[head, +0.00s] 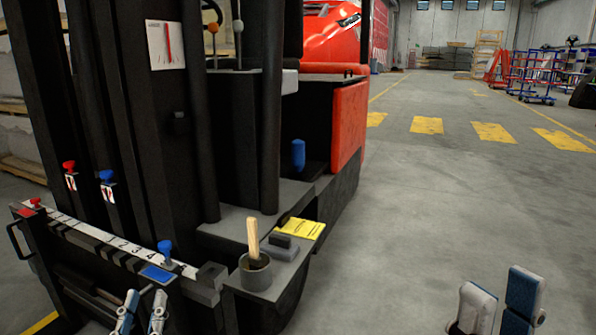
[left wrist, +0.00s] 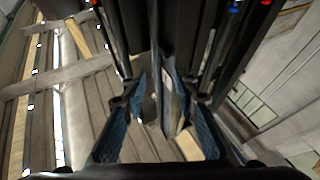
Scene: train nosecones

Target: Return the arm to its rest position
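My left gripper (head: 142,312) is at the bottom of the head view, in front of the dark ruled rail of the forklift. Its two fingertips are apart with nothing between them. In the left wrist view its blue-padded fingers (left wrist: 158,125) are spread and empty, with dark forklift parts beyond. My right gripper (head: 498,305) is at the lower right of the head view over bare floor. Its two fingers stand apart and hold nothing. Which arm the task means cannot be told from the frames.
The forklift's numbered rail (head: 120,242) carries a blue knob (head: 166,250) and a red knob (head: 36,203). A grey cup (head: 256,273) with a wooden handle (head: 253,238) stands beside a yellow note (head: 300,228). Open floor (head: 430,210) lies to the right.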

